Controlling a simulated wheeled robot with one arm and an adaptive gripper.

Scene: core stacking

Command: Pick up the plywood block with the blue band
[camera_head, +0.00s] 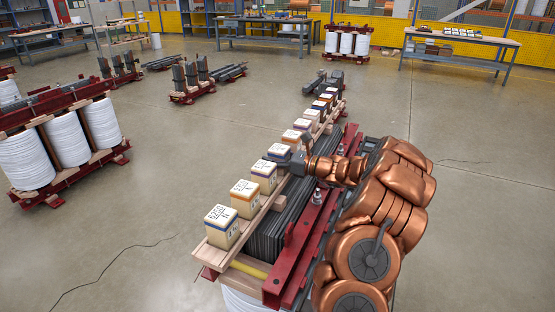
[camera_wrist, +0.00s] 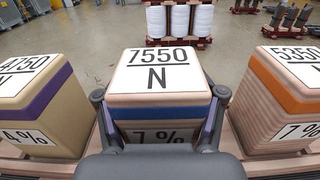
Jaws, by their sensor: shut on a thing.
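The plywood block with the blue band (camera_wrist: 155,75) is in the middle of the wrist view, its white top label reading 7550 N. The fingers of my gripper (camera_wrist: 158,122) are on its left and right sides, shut on it. A 7 % label shows partly below the band, cut off by the gripper body. In the head view the block (camera_head: 279,152) is in the row on the wooden beam, with my gripper (camera_head: 292,161) at it from the right. Whether its underside touches the beam is hidden.
A purple-banded block (camera_wrist: 38,98) marked 4750 stands close on the left, and an orange-banded block (camera_wrist: 285,95) marked 5350 on the right. More blocks line the wooden beam (camera_head: 208,255). A red steel beam (camera_head: 300,242) runs alongside. The floor left of the row is open.

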